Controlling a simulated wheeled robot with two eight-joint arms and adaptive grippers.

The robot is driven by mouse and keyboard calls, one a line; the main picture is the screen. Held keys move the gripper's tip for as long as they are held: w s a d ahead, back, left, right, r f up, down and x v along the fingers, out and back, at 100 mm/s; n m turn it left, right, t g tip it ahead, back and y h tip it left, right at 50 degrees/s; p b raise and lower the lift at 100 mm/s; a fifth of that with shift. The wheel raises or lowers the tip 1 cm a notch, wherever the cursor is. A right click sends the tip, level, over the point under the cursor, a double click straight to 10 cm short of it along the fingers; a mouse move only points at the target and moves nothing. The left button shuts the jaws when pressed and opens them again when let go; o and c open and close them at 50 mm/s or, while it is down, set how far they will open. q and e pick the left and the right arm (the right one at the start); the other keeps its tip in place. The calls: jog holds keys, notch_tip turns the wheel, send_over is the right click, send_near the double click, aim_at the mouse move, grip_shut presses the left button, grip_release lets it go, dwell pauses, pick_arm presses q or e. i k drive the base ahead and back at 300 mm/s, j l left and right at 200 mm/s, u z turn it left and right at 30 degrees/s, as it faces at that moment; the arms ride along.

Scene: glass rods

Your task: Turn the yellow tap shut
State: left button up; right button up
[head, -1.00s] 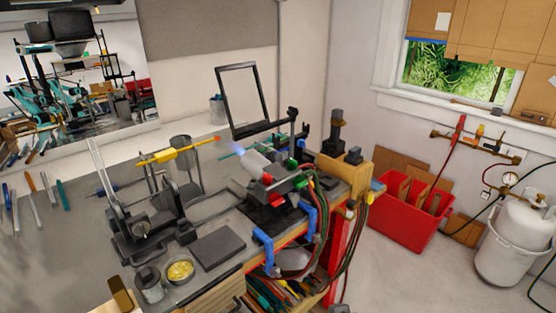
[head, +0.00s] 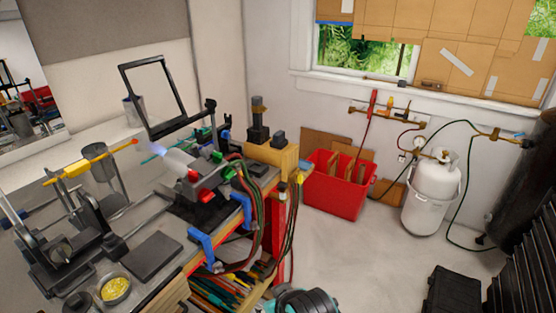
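A brass pipe manifold (head: 396,117) is fixed on the wall below the window. A small yellow piece that looks like the yellow tap (head: 390,103) sits on it, just right of a long red handle (head: 371,103). It is too small to tell how its handle is turned. On the bench a torch (head: 180,162) burns with a bluish flame. Neither of my grippers is in view.
The workbench (head: 152,222) fills the left. A red crate (head: 333,192) and a white gas cylinder (head: 433,185) with hoses stand by the wall. A black case (head: 450,292) and a dark tall cylinder (head: 530,170) are at right. Open floor (head: 360,255) lies between.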

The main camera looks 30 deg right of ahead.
aim_at(298, 178)
jog(key=l+z, duration=0.4)
jog(key=i+l+z, duration=0.15)
jog(key=l+z, duration=0.3)
jog(key=i+l+z, duration=0.15)
jog(key=z, duration=0.25)
jog(key=l, duration=0.1)
